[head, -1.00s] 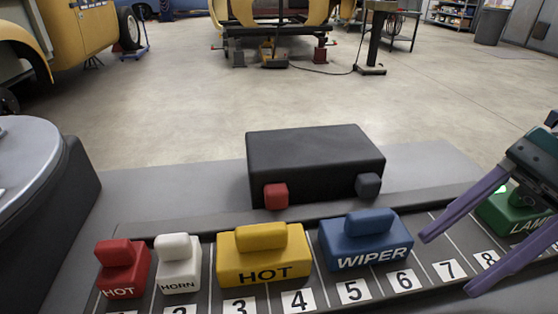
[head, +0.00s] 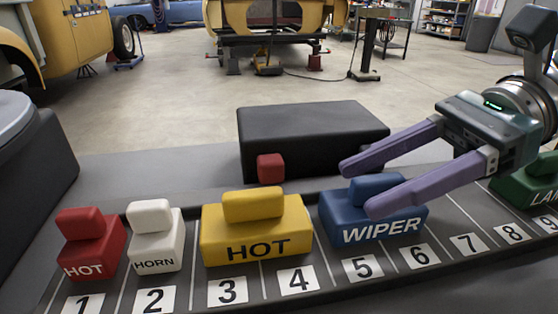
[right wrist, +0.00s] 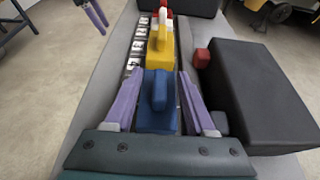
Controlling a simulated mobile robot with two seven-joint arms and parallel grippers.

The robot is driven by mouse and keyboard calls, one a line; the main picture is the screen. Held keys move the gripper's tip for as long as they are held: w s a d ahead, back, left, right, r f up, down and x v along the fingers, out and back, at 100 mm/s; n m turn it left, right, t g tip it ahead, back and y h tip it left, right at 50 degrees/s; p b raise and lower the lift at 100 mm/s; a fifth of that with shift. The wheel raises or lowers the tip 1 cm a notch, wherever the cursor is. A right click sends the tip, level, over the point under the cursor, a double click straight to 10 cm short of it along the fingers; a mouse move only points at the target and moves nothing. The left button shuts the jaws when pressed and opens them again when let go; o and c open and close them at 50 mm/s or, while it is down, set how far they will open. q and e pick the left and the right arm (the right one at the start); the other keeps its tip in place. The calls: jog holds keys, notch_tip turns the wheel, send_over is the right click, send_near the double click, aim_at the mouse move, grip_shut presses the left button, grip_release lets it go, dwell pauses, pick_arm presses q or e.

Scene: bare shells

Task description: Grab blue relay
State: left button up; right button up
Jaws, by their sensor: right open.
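The blue relay (head: 385,232), marked WIPER, sits upright on the numbered rail behind labels 5 and 6, with a narrower raised grip on top. My right gripper (head: 360,188) is open, its purple fingers reaching over the relay from the right at the height of its grip. In the right wrist view the blue relay (right wrist: 157,115) lies between the two spread fingers of my right gripper (right wrist: 161,72), with a gap on each side of the raised grip. In that view purple fingers of my left gripper (right wrist: 94,14) show at the top left; their opening is unclear.
A wide yellow HOT relay (head: 256,228) stands left of the blue one, then a white HORN relay (head: 155,248) and a red HOT relay (head: 92,250). A green relay (head: 530,185) is at the right. A black box (head: 310,130) with a red block (head: 271,168) stands close behind.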

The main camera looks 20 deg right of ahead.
jog(key=shift+a+f, duration=0.1)
jog(key=shift+a, duration=0.15)
grip_shut()
dwell(0.5)
